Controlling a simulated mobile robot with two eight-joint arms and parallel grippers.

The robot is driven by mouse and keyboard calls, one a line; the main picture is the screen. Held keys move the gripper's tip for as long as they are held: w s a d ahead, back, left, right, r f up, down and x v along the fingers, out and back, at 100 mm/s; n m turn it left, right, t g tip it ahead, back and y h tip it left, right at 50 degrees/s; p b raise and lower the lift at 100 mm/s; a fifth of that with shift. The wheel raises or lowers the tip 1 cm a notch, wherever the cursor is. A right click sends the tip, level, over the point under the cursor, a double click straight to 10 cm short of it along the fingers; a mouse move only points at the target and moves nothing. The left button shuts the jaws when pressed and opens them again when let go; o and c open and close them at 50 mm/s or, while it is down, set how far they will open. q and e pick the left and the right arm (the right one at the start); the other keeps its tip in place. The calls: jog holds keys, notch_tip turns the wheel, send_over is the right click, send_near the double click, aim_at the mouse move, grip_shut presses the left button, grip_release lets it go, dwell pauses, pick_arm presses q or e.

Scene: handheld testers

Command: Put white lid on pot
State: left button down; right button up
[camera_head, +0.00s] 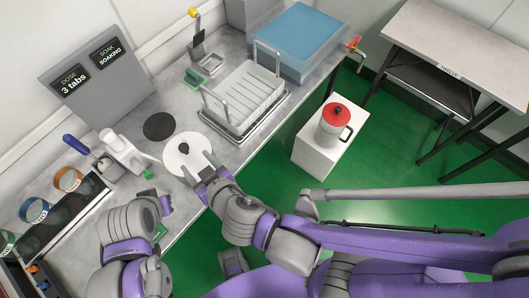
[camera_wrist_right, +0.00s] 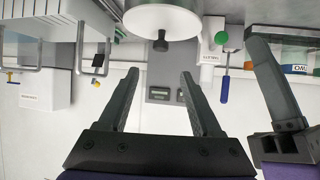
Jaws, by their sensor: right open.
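The white lid (camera_head: 181,160) is a round white disc with a dark knob, at the counter's front edge. It also shows at the top of the right wrist view (camera_wrist_right: 190,14), where the picture is upside down. I cannot tell what lies under it. My right gripper (camera_head: 200,169) is open and empty, its two fingers pointing at the lid, apart from the knob.
A black disc (camera_head: 159,126) lies behind the white lid. A white dish rack (camera_head: 245,97) stands to the right, a blue-topped bin (camera_head: 292,42) beyond it. A white device (camera_head: 124,150) and a blue-handled tool (camera_head: 76,144) are to the left. Green floor (camera_head: 385,150) lies right of the counter.

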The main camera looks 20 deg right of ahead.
jog(key=w+d+f+m+g+h, duration=0.1)
jog(key=d+h, duration=0.1)
jog(key=d, duration=0.5)
jog(key=w+d+f+m+g+h, duration=0.1)
jog(key=d+f+h, duration=0.1)
jog(key=d, duration=0.4)
jog(key=s+d+m+g, duration=0.2)
jog(key=s+d+g, duration=0.2)
jog(key=s+d, duration=0.3)
jog(key=d+f, duration=0.1)
jog(key=d, duration=0.3)
jog(key=shift+d+m+h, duration=0.3)
jog(key=shift+d+h, duration=0.05)
jog(key=shift+h, duration=0.05)
jog(key=shift+r, duration=0.15)
